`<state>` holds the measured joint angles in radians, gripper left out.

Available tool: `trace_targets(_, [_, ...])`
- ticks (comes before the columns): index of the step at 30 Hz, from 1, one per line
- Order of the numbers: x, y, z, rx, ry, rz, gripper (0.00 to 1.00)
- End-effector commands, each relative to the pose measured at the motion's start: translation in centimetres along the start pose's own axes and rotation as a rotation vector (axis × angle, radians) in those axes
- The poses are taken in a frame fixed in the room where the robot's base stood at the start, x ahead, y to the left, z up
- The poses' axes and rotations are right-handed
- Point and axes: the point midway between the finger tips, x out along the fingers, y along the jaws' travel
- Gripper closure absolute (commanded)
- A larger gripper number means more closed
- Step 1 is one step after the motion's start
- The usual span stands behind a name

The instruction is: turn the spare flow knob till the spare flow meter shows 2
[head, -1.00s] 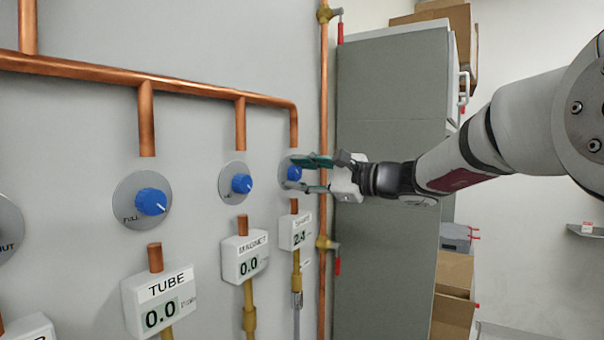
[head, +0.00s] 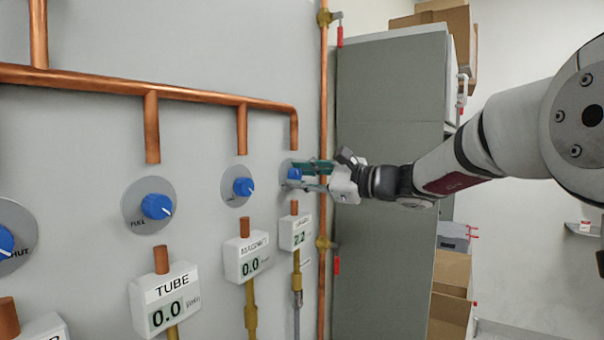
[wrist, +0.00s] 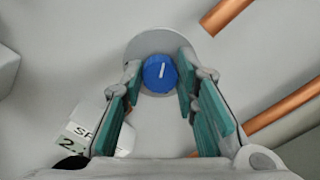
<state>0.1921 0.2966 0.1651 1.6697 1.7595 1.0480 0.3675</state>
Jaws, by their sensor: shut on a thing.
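The spare flow knob (head: 295,174) is blue and sits on a round grey plate on the wall, rightmost in the row. It also shows in the wrist view (wrist: 160,74), with its white pointer line near upright, leaning slightly right. My gripper (head: 297,175) is at the knob, its teal-padded fingers on either side of it, shut on it. The fingers also show in the wrist view (wrist: 158,82). The spare flow meter (head: 296,232) below reads about 2.2 in the head view; in the wrist view its label and digits are partly hidden.
The magnet knob (head: 243,187) and its meter (head: 245,259), reading 0.0, are just left. The tube knob (head: 157,206) and meter (head: 165,300), also 0.0, are further left. A vertical copper pipe (head: 323,130) and a grey cabinet (head: 390,110) stand close on the right.

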Motion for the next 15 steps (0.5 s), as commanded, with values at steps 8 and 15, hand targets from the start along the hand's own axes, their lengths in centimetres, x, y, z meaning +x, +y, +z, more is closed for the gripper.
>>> trace_targets(8, [-0.1, 0.04, 0.09, 0.183, 0.002, 0.001, 1.0])
trace_targets(15, [-0.07, 0.0, 0.0, 0.282, 0.002, 0.001, 1.0])
